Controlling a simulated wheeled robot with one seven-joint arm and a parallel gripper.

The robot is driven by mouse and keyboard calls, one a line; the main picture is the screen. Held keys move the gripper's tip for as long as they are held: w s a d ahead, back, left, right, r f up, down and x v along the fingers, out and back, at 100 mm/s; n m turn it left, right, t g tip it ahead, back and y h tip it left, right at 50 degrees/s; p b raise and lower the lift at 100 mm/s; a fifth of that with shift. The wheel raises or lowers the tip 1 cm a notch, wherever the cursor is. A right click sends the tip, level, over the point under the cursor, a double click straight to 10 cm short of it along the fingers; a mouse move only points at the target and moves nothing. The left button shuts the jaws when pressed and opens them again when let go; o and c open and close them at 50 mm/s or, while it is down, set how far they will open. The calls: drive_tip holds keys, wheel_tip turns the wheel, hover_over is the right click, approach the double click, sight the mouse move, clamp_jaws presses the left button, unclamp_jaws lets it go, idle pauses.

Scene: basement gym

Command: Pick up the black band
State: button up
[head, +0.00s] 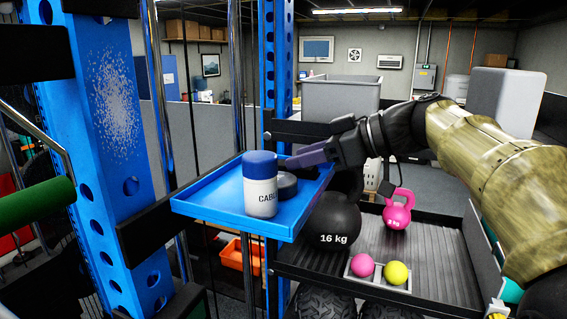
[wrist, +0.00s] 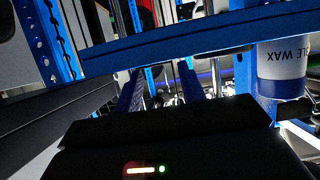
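A black rolled item, likely the black band (head: 287,185), lies on the blue tray (head: 215,200) in the head view, partly hidden behind a white bottle (head: 261,195) with a blue cap. My gripper (head: 290,162) reaches in from the right, its fingers just above and behind the black item; I cannot tell if they touch it. In the wrist view the two fingers (wrist: 162,90) stand apart with nothing seen held between them. The tray edge (wrist: 200,40) crosses above them and the bottle (wrist: 283,72) shows upside down at the right. I cannot make out the band there.
A black 16 kg kettlebell (head: 334,222) and a pink kettlebell (head: 398,210) stand on the dark ribbed deck right of the tray, with a pink ball (head: 362,265) and a yellow ball (head: 397,273) in front. A blue rack upright (head: 105,130) rises at the left.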

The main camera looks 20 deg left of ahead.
sight(283, 167)
drive_tip(key=p+x, duration=0.1)
drive_tip(key=x, duration=0.2)
drive_tip(key=shift+a+f, duration=0.2)
drive_tip(key=shift+f, duration=0.05)
drive_tip(key=shift+d, duration=0.1)
drive_tip(key=c, duration=0.7)
